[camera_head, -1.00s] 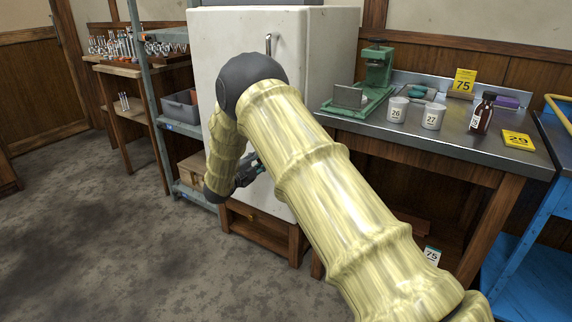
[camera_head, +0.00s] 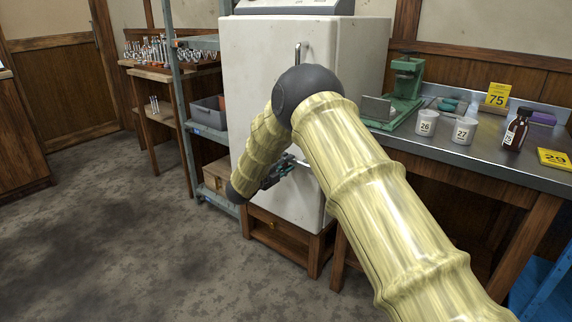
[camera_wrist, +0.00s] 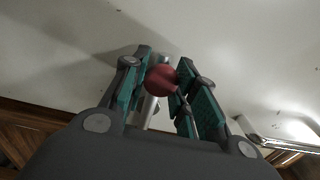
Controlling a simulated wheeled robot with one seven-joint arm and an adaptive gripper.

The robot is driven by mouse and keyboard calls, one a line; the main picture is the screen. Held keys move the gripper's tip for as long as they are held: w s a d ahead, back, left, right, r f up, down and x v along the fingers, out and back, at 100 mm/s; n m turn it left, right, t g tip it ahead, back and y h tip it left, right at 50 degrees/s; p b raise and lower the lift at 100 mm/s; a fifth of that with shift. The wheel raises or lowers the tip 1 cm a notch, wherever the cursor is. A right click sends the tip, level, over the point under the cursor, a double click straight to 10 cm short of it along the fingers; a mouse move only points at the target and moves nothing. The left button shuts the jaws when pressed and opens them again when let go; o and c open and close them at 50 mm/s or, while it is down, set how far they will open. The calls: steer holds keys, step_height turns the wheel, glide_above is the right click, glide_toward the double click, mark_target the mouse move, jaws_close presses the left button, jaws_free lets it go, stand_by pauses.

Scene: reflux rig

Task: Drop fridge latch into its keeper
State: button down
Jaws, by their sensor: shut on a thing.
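The fridge (camera_head: 258,75) is a scuffed white cabinet in the middle of the head view, with a vertical metal handle (camera_head: 298,53) on its front. My gripper (camera_head: 279,171) is low at the fridge's front, partly hidden by my arm. In the wrist view, my gripper (camera_wrist: 165,72) has its teal-padded fingers closed on a dark red round knob (camera_wrist: 162,81). A pale metal rod (camera_wrist: 150,108) shows below the knob, which seems to belong to the latch. I cannot make out the keeper.
A steel-topped bench (camera_head: 440,146) stands right of the fridge with mugs, a brown bottle (camera_head: 516,130) and a green press (camera_head: 406,92). A grey shelf (camera_head: 182,110) stands left of the fridge. The floor (camera_head: 120,220) at left is clear.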

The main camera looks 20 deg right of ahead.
steer(key=c, duration=1.1)
jaws_free()
steer(key=shift+d, duration=0.1)
steer(key=v, duration=1.2)
steer(key=shift+f, duration=0.1)
